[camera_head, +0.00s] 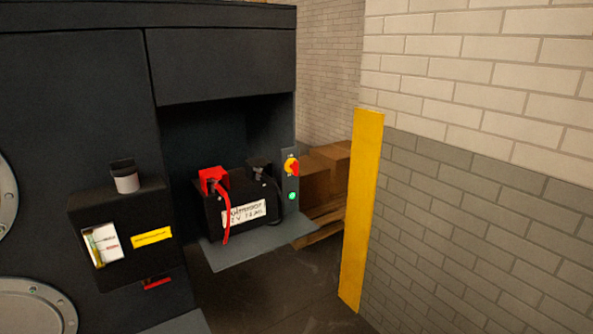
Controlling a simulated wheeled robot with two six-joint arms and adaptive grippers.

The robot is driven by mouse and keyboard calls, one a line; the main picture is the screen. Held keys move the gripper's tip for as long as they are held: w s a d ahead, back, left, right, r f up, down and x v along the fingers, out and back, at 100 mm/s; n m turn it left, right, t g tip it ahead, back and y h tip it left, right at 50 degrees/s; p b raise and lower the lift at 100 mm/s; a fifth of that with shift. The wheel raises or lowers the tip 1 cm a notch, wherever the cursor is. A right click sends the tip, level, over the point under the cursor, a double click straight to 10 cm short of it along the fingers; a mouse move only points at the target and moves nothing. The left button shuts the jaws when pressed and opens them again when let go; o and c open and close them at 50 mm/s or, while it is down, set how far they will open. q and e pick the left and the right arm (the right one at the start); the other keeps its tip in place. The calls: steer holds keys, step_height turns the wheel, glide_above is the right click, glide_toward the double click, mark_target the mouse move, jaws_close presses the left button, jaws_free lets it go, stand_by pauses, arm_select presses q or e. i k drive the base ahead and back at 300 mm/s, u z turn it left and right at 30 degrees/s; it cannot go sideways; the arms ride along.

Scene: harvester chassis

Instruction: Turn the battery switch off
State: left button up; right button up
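The battery switch (292,167) is a red rotary handle on a yellow disc. It sits near the top of a narrow grey panel (290,215) at the right edge of the dark chassis recess. A green lamp (292,196) is lit below it. The black battery (240,208), with a white label, stands on a grey shelf (259,250) left of the switch. A red cap and red cable (221,190) are on its left terminal; a dark cap (259,166) is on the other. The switch's position markings are too small to read. Neither gripper is in view.
A black box (120,235) with papers and a yellow label juts from the chassis at left. A yellow post (362,210) stands right of the switch before a brick wall (480,200). Cardboard boxes (325,172) on a pallet are behind. Floor in front of the shelf is clear.

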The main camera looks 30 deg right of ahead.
mark_target(295, 166)
steer(key=k, duration=0.6)
steer(key=z, duration=0.65)
steer(key=i, duration=1.85)
steer(key=u, duration=0.7)
